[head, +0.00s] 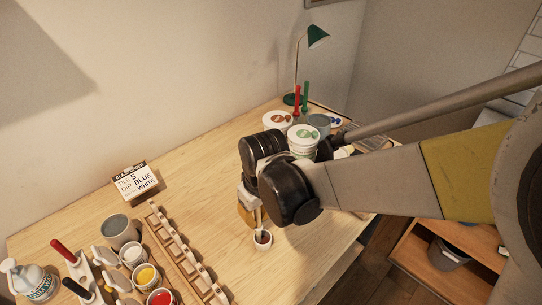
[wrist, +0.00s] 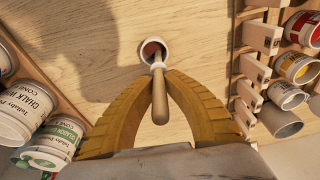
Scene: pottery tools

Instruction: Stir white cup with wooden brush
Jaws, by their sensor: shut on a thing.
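My gripper (wrist: 160,82) is shut on a wooden brush (wrist: 160,100), with its yellow fingers on both sides of the handle. The brush's far end reaches into a small white cup (wrist: 141,50) with a reddish-brown inside. In the head view this white cup (head: 263,244) stands on the table near its front edge, just below my gripper (head: 254,222). The brush tip is hidden inside the cup, so I cannot tell how deep it sits. A second small white cup (head: 132,262) with pale contents stands at the lower left.
A wooden rack (head: 185,256) runs beside cups of yellow (head: 147,282) and red (head: 160,301) paint. A sign (head: 137,183) stands at the back left. Tubs, including a green-labelled one (head: 303,142), and a green lamp (head: 318,36) stand at the back right. The table around the stirred cup is clear.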

